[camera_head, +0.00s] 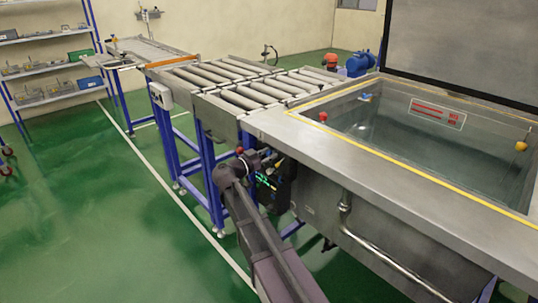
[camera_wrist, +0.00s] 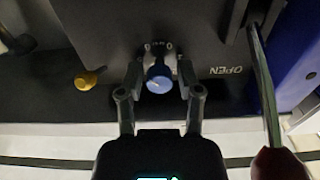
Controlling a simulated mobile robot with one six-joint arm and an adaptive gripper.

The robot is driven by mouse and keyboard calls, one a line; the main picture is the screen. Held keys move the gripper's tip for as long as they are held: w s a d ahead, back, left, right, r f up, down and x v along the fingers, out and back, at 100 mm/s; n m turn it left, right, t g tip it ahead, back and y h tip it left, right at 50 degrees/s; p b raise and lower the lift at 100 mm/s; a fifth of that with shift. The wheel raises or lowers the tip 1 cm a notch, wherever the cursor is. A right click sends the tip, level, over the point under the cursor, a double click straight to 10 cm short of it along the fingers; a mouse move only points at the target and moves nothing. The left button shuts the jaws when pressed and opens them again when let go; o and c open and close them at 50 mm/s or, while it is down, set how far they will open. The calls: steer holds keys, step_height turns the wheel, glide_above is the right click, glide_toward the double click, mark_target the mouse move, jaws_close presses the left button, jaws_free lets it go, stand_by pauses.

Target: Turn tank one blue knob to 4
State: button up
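The blue knob (camera_wrist: 158,78) is in the middle of the wrist view, on a dark panel, with a small pale dial scale behind it. The scale's numbers are too small to read. The knob and my fingertips cannot be made out there.
A yellow knob (camera_wrist: 90,79) sits left of the blue one. A roller conveyor (camera_head: 245,90) adjoins the tank.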

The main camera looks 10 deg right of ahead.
jaws_close()
steer(key=shift+n, duration=0.5)
steer(key=n, duration=1)
steer(key=shift+n, duration=0.4)
steer(key=n, duration=0.5)
steer(key=shift+w, duration=0.1)
